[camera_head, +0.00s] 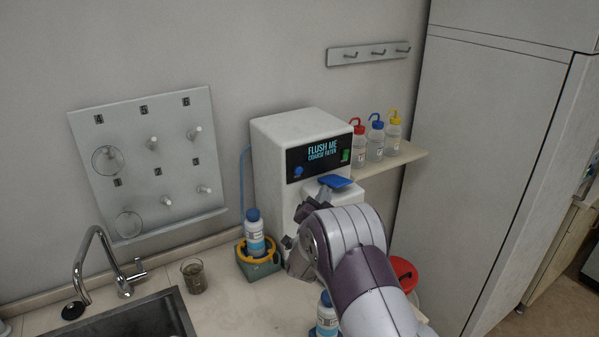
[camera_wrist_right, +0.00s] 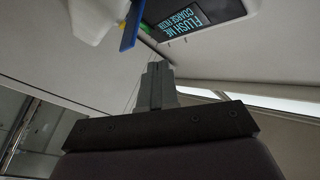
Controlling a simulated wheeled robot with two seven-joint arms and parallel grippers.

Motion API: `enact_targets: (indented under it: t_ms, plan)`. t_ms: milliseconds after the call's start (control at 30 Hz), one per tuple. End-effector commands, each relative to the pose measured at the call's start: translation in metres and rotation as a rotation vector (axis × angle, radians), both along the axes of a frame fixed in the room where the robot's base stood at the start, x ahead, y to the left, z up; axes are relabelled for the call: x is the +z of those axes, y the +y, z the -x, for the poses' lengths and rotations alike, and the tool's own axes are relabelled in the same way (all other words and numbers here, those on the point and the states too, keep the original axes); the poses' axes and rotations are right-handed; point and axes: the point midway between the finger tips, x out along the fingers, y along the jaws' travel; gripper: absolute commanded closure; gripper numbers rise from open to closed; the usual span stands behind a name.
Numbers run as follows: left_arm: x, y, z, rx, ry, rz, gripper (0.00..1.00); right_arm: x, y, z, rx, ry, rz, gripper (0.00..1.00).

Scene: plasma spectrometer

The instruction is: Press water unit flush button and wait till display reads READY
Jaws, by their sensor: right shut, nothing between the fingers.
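The white water unit (camera_head: 276,150) stands on the counter against the wall. Its black panel display (camera_head: 322,150) reads "FLUSH ME COARSE FILTER" in cyan. A round blue button (camera_head: 297,171) is at the panel's lower left, and a green switch (camera_head: 345,156) is at its right. The display also shows at the top of the right wrist view (camera_wrist_right: 190,20). My right gripper (camera_wrist_right: 157,70) is shut and empty, its fingers pointing toward the unit. In the head view it is in front of the unit, below the panel, partly hidden by my arm. My left gripper is out of view.
A blue lever (camera_head: 334,181) juts out below the panel. A blue-capped bottle (camera_head: 254,235) sits in a yellow-rimmed holder beside the unit. A beaker (camera_head: 194,276), sink and faucet (camera_head: 90,262) are left. Wash bottles (camera_head: 375,141) stand on a shelf at right.

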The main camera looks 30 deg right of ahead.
Motion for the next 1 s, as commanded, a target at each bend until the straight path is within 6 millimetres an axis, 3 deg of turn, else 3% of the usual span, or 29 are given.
enact_targets:
  t_ms: [467, 600, 1000]
  plan:
    - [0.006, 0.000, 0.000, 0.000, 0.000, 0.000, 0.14, 0.000, 0.005, -0.060, 0.002, 0.000, -0.001, 1.00]
    - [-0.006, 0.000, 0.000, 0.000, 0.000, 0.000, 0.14, -0.003, 0.006, -0.076, 0.002, 0.000, -0.001, 1.00]
    - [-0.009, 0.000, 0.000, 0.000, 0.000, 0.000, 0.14, 0.000, 0.007, -0.087, 0.002, 0.002, 0.000, 1.00]
